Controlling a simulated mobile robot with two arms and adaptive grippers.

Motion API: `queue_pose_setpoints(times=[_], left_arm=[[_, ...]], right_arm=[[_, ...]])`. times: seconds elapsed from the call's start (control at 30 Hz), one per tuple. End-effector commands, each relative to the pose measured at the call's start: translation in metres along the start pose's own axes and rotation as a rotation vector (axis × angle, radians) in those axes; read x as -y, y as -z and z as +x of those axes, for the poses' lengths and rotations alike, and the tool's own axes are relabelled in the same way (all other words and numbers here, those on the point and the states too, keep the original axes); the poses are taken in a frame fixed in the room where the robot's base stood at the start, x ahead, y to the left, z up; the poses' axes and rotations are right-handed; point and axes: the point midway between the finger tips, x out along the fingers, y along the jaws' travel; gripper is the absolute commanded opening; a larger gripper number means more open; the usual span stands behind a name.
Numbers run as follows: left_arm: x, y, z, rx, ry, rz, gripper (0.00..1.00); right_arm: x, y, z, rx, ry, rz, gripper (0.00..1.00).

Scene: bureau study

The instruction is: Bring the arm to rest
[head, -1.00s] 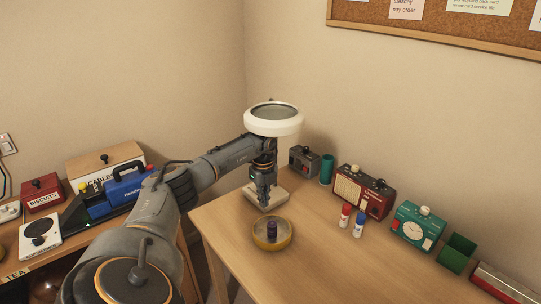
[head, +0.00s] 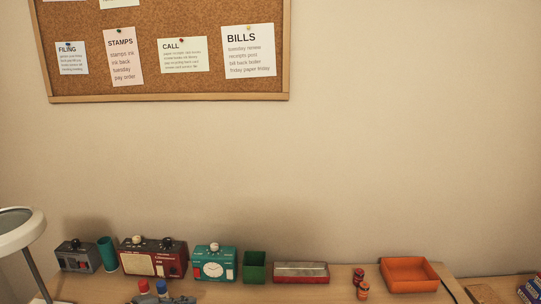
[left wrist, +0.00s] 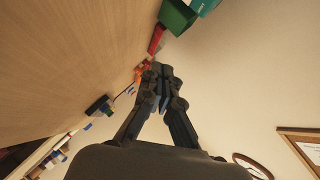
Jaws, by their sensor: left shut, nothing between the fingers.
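My left gripper (left wrist: 160,88) shows in the left wrist view, its dark fingers together with nothing between them. It is in the air beside the wooden desk (left wrist: 65,60), with the wall behind it. In the head view, only a small grey part of what looks like my arm shows at the bottom edge. The rest of the arm is below the picture there. My right gripper is in neither view.
A dark red radio (head: 153,258), teal clock (head: 214,263), green box (head: 254,267), red tin (head: 301,272) and orange tray (head: 409,275) line the desk's back. A white lamp (head: 20,232) is at left.

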Motion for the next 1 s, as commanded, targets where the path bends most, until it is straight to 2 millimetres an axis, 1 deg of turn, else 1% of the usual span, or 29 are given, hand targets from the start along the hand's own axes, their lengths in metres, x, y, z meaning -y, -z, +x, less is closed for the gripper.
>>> queue_pose_setpoints(times=[0.03,0.1,0.13,0.2,0.23,0.27,0.33,0.37,0.43,0.47,0.5,0.57,0.6,0.7,0.8,1.0], left_arm=[[0.009,0.031,0.011,-0.028,0.135,-0.053,0.00],[0.027,0.056,0.012,-0.017,0.315,-0.140,0.00],[0.033,0.063,0.009,0.000,0.385,-0.187,0.00],[0.041,0.071,-0.002,0.063,0.526,-0.310,0.00],[0.041,0.072,-0.009,0.100,0.575,-0.370,0.00],[0.039,0.071,-0.016,0.142,0.618,-0.431,0.00],[0.025,0.066,-0.034,0.258,0.686,-0.583,0.00],[0.016,0.063,-0.043,0.313,0.702,-0.651,0.00],[-0.015,0.058,-0.063,0.450,0.705,-0.812,0.00],[-0.031,0.058,-0.071,0.510,0.691,-0.881,0.00],[-0.054,0.059,-0.083,0.590,0.659,-0.969,0.00],[-0.089,0.065,-0.098,0.696,0.594,-1.087,0.00],[-0.109,0.071,-0.108,0.753,0.544,-1.151,0.00],[-0.151,0.090,-0.126,0.859,0.418,-1.272,0.00],[-0.180,0.110,-0.141,0.926,0.306,-1.351,0.00],[-0.222,0.149,-0.166,1.005,0.106,-1.462,0.00]], right_arm=[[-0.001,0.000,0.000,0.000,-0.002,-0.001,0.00],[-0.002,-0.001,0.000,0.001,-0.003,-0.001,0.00],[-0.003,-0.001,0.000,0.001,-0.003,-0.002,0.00],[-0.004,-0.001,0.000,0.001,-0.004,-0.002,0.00],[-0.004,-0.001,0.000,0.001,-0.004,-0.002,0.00],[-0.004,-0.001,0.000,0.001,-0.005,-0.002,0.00],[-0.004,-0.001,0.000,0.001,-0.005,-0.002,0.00],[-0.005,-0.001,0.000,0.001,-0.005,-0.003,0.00],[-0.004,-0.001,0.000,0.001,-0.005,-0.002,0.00],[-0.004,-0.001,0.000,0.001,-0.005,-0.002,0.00],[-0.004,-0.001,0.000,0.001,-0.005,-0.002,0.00],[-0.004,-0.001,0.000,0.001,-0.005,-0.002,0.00],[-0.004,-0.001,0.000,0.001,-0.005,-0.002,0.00],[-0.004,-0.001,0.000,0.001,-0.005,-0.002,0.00],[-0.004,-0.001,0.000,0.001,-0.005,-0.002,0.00],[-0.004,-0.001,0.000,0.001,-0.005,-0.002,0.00]])
